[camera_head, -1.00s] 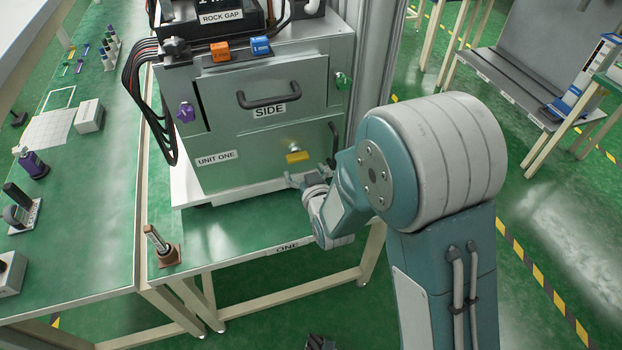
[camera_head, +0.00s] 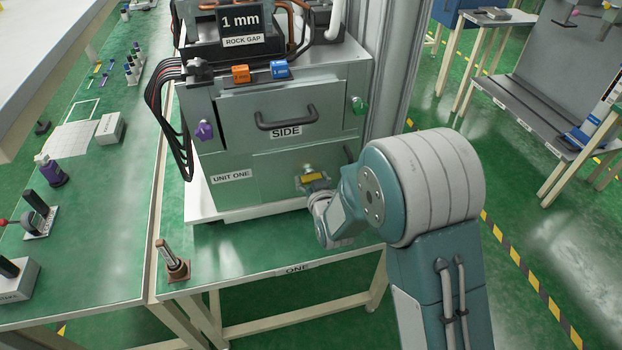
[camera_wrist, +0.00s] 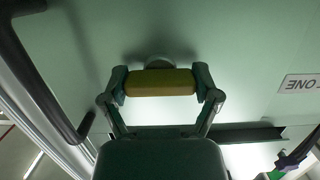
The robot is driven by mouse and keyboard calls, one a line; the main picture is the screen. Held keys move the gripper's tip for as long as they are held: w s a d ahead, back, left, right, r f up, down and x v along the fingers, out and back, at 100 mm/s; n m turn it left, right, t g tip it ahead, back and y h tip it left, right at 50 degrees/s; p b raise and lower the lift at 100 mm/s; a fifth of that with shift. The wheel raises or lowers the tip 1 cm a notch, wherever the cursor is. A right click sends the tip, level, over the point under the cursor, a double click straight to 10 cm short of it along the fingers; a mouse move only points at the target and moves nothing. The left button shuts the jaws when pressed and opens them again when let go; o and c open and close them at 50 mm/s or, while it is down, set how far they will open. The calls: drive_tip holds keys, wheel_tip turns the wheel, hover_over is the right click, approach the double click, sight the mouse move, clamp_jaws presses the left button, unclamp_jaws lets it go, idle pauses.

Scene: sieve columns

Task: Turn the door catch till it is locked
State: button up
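The door catch (camera_head: 313,177) is a short yellow bar on the lower front panel of the grey-green cabinet marked UNIT ONE. It lies about level in the head view. In the wrist view the yellow bar (camera_wrist: 160,82) crosses between my two fingers, with a round base behind it. My gripper (camera_head: 315,184) is at the catch, with one finger at each end of the bar. The finger pads appear to touch both ends, so it looks shut on the bar. Any lock marking is not visible.
A dark handle (camera_wrist: 45,80) stands close to the left of my gripper in the wrist view. Above the catch is the SIDE panel with a black handle (camera_head: 286,118). A purple knob (camera_head: 204,131) and a green knob (camera_head: 359,105) flank it. Bench ONE (camera_head: 235,255) has clear room in front.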

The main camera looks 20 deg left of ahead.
drive_tip(key=o, duration=0.3)
drive_tip(key=c, duration=0.5)
drive_tip(key=o, duration=1.1)
drive_tip(key=v, duration=1.2)
drive_tip(key=d+r+m+g+h, duration=0.2)
drive_tip(key=d+r+h, duration=0.1)
drive_tip(key=d+r, duration=0.3)
drive_tip(key=d+r+m+g+h, duration=0.15)
drive_tip(key=d+r, duration=0.25)
drive_tip(key=d, duration=0.5)
drive_tip(key=s+d+r+m+g+h, duration=0.1)
drive_tip(key=s+d+r, duration=0.1)
drive_tip(key=s+d, duration=0.2)
drive_tip(key=s+d+r+g+h, duration=0.1)
drive_tip(key=s+d, duration=0.3)
drive_tip(key=s, duration=0.4)
drive_tip(key=s+d+r+m+g+h, duration=0.1)
drive_tip(key=s+d+r+g, duration=0.1)
drive_tip(key=s, duration=0.4)
drive_tip(key=shift+s+d+r+m+h, duration=0.2)
drive_tip(key=shift+d+r, duration=0.1)
drive_tip(key=shift+d, duration=0.15)
drive_tip(key=shift+s+d+r+m+h, duration=0.15)
drive_tip(key=shift+d+r, duration=0.1)
drive_tip(key=shift+d, duration=0.2)
